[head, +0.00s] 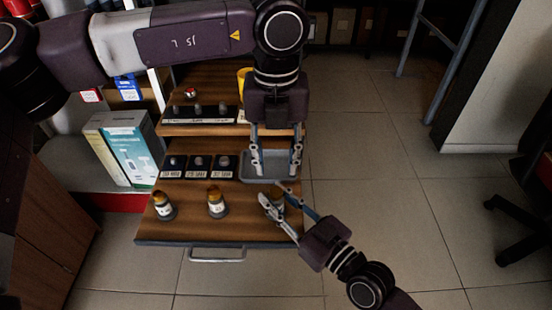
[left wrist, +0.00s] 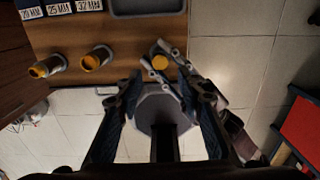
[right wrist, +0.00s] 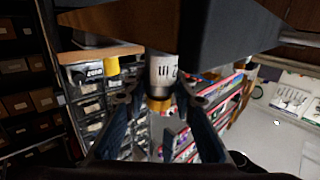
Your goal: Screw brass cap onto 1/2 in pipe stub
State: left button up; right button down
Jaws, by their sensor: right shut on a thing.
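Three short pipe stubs with white bands and brass-yellow tops stand along the front of the wooden bench: a left stub (head: 163,207), a middle stub (head: 217,204) and a right stub (right wrist: 163,72). My right gripper (head: 280,205) is at the right stub, its fingers closed around the brass cap (left wrist: 160,62) at the stub's top. The brass also shows between the fingertips in the right wrist view (right wrist: 159,104). The thread between cap and stub is hidden. My left gripper (head: 275,170) is open and empty over the grey tray (head: 250,178), behind the right stub.
Size-label plates (head: 197,172) with small round pieces stand behind the stubs. A raised back shelf (head: 203,128) holds more pieces, and a yellow item (head: 243,78) is partly hidden by my left arm. A box (head: 125,148) stands left of the bench.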

aim_at(276, 191)
pick_arm(q)
jog(key=shift+f, duration=4.05)
grip_shut()
jog(key=shift+o, duration=0.4)
grip_release()
jog(key=shift+r, duration=0.15)
jog(key=shift+r, duration=2.15)
jog(key=shift+c, duration=0.4)
